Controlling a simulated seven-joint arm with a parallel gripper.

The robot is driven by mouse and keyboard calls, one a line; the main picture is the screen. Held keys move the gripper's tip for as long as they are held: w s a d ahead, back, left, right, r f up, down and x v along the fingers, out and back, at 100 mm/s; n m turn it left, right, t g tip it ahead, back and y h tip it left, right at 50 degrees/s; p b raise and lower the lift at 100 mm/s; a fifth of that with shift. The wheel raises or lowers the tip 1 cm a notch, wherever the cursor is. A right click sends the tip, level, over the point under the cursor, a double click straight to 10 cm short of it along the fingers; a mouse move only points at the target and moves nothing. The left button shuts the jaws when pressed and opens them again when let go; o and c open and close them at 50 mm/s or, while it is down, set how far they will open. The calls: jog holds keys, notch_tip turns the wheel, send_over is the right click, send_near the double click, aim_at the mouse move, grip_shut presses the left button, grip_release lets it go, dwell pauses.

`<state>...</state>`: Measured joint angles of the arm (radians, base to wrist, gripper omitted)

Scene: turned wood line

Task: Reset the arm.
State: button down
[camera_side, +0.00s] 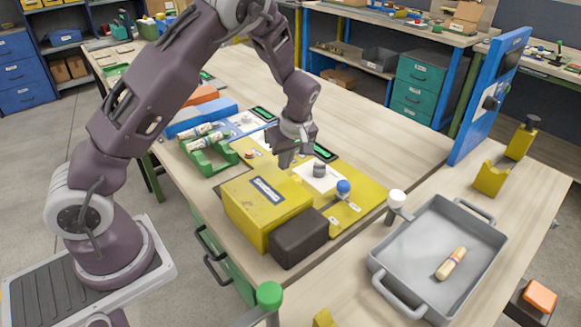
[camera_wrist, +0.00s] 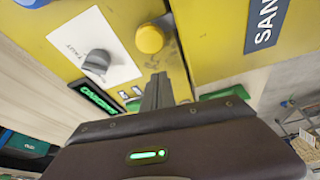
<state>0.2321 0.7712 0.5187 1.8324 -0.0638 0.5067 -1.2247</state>
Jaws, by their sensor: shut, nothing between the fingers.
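My gripper (camera_side: 287,157) hangs above the yellow panel on the bench in the side view, fingers pointing down. In the wrist view its fingers (camera_wrist: 158,90) are together with nothing between them. Below lies the yellow panel (camera_side: 345,213), with a grey knob (camera_side: 319,169) on a white card and a blue ball knob (camera_side: 343,187). The wrist view shows the grey knob (camera_wrist: 96,62) and a round yellow button (camera_wrist: 150,39) ahead of the fingertips. I cannot tell the exact gap between fingers and panel.
A yellow box (camera_side: 262,212) and a dark block (camera_side: 299,240) stand in front of the gripper. A grey tray (camera_side: 400,262) holds a wooden piece (camera_side: 452,263). A blue upright panel (camera_side: 487,95) rises at right.

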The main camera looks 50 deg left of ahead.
jog(key=s+d+r+m+t+h, duration=0.1)
jog(key=s+d+r+m, duration=0.15)
jog(key=r, duration=0.55)
jog(key=s+d+r+m+h, duration=0.1)
jog(key=s+d+r, duration=0.25)
jog(key=r, duration=0.45)
jog(key=s+d+r+m+t+h, duration=0.1)
jog(key=s+d+r+m+t, duration=0.1)
jog(key=s+m, duration=0.4)
jog(key=s+d+r+m+t, duration=0.2)
jog(key=s+d+r+m, duration=0.2)
jog(key=s, duration=1.1)
jog(key=m, duration=0.2)
jog(key=shift+d+r+m+h, duration=0.2)
jog(key=shift+m+h, duration=0.15)
jog(key=shift+h, duration=0.05)
